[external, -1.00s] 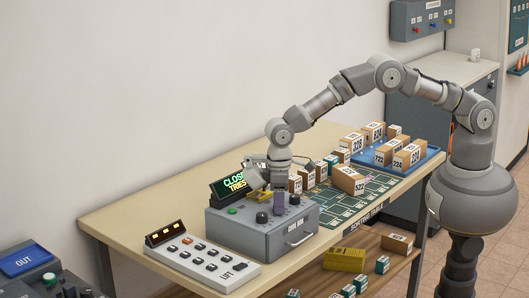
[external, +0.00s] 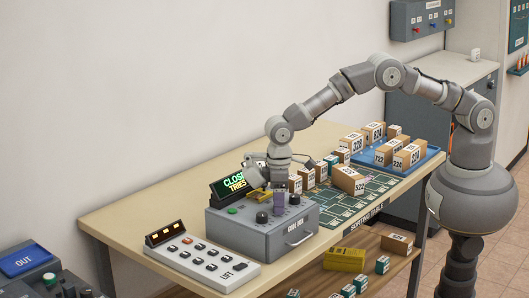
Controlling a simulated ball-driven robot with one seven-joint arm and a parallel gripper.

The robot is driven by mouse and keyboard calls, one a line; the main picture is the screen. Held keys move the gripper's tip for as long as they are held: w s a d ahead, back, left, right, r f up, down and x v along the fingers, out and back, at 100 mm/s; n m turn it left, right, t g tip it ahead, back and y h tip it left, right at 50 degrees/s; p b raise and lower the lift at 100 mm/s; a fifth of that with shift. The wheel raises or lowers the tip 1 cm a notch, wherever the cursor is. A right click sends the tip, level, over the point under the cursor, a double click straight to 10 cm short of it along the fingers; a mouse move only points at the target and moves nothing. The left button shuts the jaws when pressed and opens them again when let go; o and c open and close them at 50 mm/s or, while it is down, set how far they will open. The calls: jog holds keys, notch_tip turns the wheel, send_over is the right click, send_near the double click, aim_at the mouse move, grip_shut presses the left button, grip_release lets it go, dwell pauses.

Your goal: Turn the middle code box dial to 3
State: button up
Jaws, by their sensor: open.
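The grey code box (external: 255,240) stands on the sorting table with a handle on its front face. A black dial (external: 262,218) shows at the left of its top, and another dark dial (external: 294,200) at the right. The middle dial is hidden or hard to make out behind my gripper. My gripper (external: 269,199) points down at the box top, open, with one yellow finger and one purple finger. The purple finger is low, between the two visible dials; I cannot tell if it touches anything. A display (external: 233,186) behind the box reads "CLOSED" and "TRIES", partly covered.
A white keypad panel (external: 203,262) lies left of the box. Numbered cartons (external: 348,180) stand close on the right, on a green mat (external: 362,202). A blue tray (external: 432,155) holds more cartons. The table's left rear (external: 140,208) is clear.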

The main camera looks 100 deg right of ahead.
notch_tip(320, 180, up, 7)
jog(key=shift+r+p, duration=0.15)
jog(key=shift+p, duration=0.45)
jog(key=shift+r, duration=0.1)
notch_tip(320, 180, up, 11)
jog(key=w+d+t+b, duration=0.2)
jog(key=t+b, duration=0.1)
notch_tip(320, 180, up, 15)
jog(key=t+b, duration=0.3)
jog(key=t, duration=0.1)
send_over(272, 209)
jog(key=s+d, duration=0.3)
jog(key=s+d+r+n+t+b, duration=0.1)
jog(key=s+d+r+t+b, duration=0.2)
jog(key=s+r, duration=0.8)
jog(key=s+d+r+t+b, duration=0.15)
jog(key=s+r+t, duration=0.35)
jog(key=s+r, duration=0.65)
notch_tip(272, 209, down, 10)
jog(key=w+b, duration=0.1)
jog(key=b, duration=1.1)
jog(key=shift+w+a+b, duration=0.25)
jog(key=shift+a+b, duration=0.1)
